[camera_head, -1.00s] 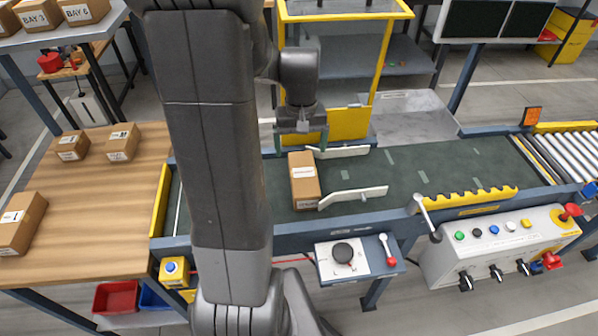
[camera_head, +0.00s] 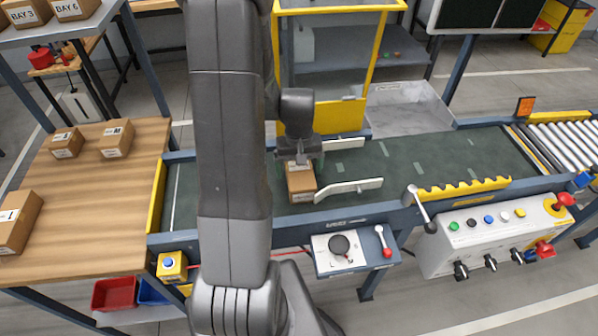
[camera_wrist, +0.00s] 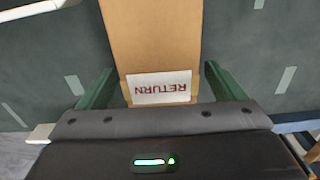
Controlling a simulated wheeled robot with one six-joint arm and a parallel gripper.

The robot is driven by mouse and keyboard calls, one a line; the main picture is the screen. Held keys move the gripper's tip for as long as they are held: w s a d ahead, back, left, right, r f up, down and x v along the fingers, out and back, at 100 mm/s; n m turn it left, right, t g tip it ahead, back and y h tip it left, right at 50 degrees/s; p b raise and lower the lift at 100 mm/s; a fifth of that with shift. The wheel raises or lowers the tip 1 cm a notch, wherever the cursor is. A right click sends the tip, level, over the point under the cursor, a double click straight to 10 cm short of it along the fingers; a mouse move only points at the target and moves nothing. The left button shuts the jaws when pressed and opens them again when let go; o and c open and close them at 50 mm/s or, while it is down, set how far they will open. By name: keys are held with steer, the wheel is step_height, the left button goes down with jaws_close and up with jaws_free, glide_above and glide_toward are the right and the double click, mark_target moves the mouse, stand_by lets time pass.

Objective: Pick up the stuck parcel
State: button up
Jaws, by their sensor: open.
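The stuck parcel (camera_head: 301,189) is a brown cardboard box on the dark green conveyor belt, beside the white guide arms. In the wrist view its top (camera_wrist: 152,40) carries a white label (camera_wrist: 160,88) reading RETURN. My gripper (camera_head: 299,165) is over the parcel's far part and hides some of it in the head view. In the wrist view my gripper (camera_wrist: 155,88) is open, with one green finger on each side of the parcel and a visible gap to each. The fingers' height against the parcel's sides is hard to tell.
Two white guide arms (camera_head: 348,188) (camera_head: 343,143) reach over the belt (camera_head: 400,160), one near and one far. A yellow frame (camera_head: 335,114) stands behind the conveyor. A control box (camera_head: 495,235) and lever panel (camera_head: 352,250) sit at the front. The belt to the right is clear.

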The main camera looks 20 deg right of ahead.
steer(key=c, duration=1.3)
